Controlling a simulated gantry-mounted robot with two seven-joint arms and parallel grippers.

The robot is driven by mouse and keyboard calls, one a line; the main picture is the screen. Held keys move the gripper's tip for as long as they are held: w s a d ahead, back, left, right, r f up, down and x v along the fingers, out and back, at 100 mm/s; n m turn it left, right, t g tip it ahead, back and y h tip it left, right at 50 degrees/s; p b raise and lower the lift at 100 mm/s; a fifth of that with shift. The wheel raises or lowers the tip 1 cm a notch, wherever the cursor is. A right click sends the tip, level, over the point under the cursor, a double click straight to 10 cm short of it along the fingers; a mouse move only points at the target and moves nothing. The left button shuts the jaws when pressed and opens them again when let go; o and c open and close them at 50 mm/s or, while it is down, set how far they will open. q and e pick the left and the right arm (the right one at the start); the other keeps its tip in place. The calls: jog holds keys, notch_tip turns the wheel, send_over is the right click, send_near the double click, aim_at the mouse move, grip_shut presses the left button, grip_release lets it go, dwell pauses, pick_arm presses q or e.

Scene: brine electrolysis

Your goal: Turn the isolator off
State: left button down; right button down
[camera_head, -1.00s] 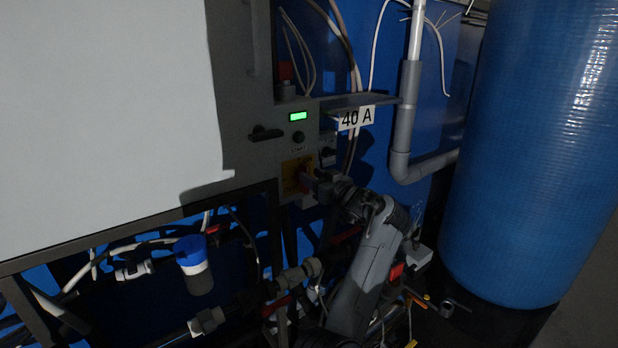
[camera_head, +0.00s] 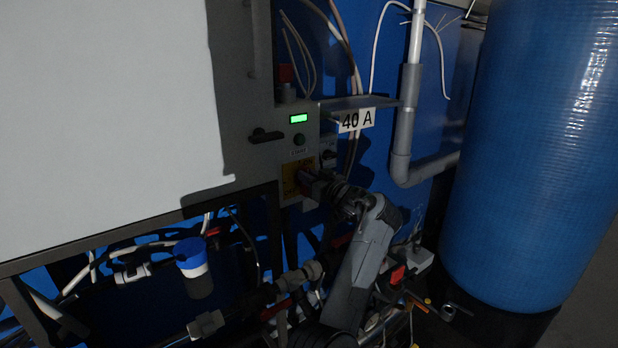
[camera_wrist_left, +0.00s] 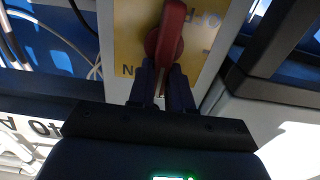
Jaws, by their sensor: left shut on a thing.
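The isolator is a red rotary handle (camera_wrist_left: 168,40) on a yellow plate (camera_wrist_left: 130,25). Upside-down lettering on the plate shows in the left wrist view, part of OFF on the right and part of ON at lower left. The handle's lever points up, tilted slightly right, in that view. In the head view the yellow plate (camera_head: 290,178) is on the grey panel, below the START button. My left gripper (camera_head: 309,183) is at the plate. In the wrist view its dark fingers (camera_wrist_left: 162,75) are shut on the red handle, near its hub. My right gripper is not in view.
A black knob (camera_head: 265,135) and a lit green display (camera_head: 298,118) are above the isolator. A shelf with a 40 A label (camera_head: 356,120) juts out to the right. A grey pipe (camera_head: 404,140) and a large blue tank (camera_head: 530,150) stand further right.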

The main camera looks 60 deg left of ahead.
pick_arm(q)
jog(key=shift+n, duration=0.3)
jog(key=n, duration=0.2)
jog(key=s+n, duration=0.1)
jog(key=n, duration=0.4)
jog(key=shift+s+d+f+p, duration=0.1)
jog(key=shift+s+f+p, duration=0.15)
jog(key=shift+f+p, duration=0.1)
jog(key=n, duration=0.1)
jog(key=n+b, duration=0.1)
jog(key=n, duration=0.2)
jog(key=shift+s+f+n, duration=0.3)
jog(key=shift+f+n, duration=0.1)
jog(key=n+b, duration=0.2)
jog(key=n, duration=0.1)
jog(key=shift+s+f, duration=0.1)
jog(key=shift+f, duration=0.25)
jog(key=shift+f+n+b, duration=0.1)
jog(key=shift+n+b, duration=0.4)
jog(key=shift+n, duration=0.7)
